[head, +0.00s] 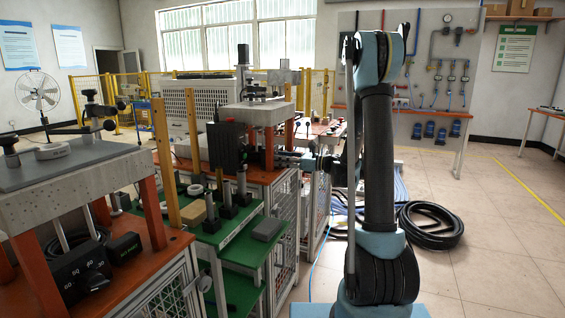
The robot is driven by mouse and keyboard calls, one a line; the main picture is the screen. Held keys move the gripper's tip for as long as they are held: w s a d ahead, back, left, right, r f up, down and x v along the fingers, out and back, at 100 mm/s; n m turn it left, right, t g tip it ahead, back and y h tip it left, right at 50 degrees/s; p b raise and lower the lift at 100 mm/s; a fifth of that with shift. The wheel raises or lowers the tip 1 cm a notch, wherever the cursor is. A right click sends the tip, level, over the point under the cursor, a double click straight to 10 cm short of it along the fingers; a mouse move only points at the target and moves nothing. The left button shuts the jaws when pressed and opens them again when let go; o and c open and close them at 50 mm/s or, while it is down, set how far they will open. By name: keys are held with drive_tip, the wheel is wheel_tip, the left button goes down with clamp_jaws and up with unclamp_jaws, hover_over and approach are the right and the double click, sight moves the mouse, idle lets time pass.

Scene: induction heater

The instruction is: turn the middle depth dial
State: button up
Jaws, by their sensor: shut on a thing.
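My arm reaches left to the middle station, and my gripper (277,158) is small and dark at its end. My gripper points left under the grey block of that station. It is shut on a dark part there, which I take to be the middle depth dial (258,158). The dial is small, and its face and markings cannot be made out. The fingers merge with the dark parts around them.
At the front left, another station carries a black box with white numbers (85,268). A black control box (227,147) stands left of my gripper. A green shelf (215,232) holds loose parts. Black hose coils (430,226) lie on the floor right of my arm.

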drive_tip(key=shift+w, duration=0.1)
drive_tip(key=o, duration=1)
drive_tip(key=shift+d, duration=0.1)
drive_tip(key=v, duration=1.2)
drive_tip(key=shift+w+f, duration=0.1)
